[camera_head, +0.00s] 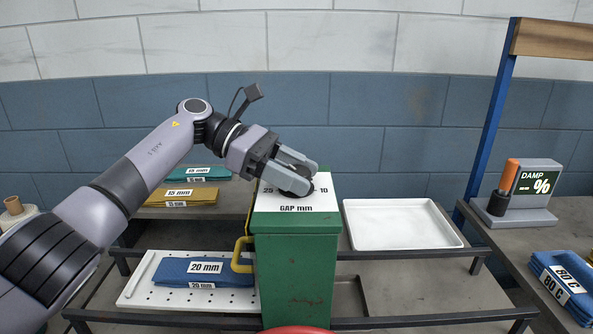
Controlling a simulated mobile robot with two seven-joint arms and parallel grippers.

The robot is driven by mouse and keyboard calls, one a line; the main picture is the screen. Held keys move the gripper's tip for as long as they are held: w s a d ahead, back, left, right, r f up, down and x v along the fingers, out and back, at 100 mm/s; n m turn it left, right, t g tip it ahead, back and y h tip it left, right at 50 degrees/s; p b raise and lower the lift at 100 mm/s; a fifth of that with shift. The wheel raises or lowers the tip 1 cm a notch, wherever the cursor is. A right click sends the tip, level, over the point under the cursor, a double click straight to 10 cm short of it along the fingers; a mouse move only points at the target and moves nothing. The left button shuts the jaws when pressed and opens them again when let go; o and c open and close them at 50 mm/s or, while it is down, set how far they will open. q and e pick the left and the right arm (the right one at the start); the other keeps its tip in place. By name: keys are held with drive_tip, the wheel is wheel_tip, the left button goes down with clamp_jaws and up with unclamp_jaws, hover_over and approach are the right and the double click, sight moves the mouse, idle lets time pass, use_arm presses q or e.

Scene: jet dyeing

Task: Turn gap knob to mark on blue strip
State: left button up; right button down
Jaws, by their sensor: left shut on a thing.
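The green gap box (296,270) stands in the middle of the bench with a white dial plate (325,198) on top, printed "GAP mm" with numbers partly covered. My left gripper (300,186) reaches in from the left and is shut over the top of the plate. A small dark part at its fingertips looks like the gap knob; the fingers hide most of it and its pointer. The blue strip (172,271), labelled "20 mm", lies folded on a white perforated board (135,293) left of the box. My right gripper is not in view.
Teal (199,172) and mustard (180,196) folded strips, both labelled 15 mm, lie behind on the left. An empty white tray (402,224) is right of the box. A damp meter (536,180) and blue "80 C" cloth (561,283) are far right. A yellow handle (240,256) juts from the box's left.

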use_arm(q)
drive_tip(key=o, duration=0.9)
drive_tip(key=shift+o, duration=0.2)
drive_tip(key=shift+v, duration=3.65)
drive_tip(key=shift+s, duration=0.1)
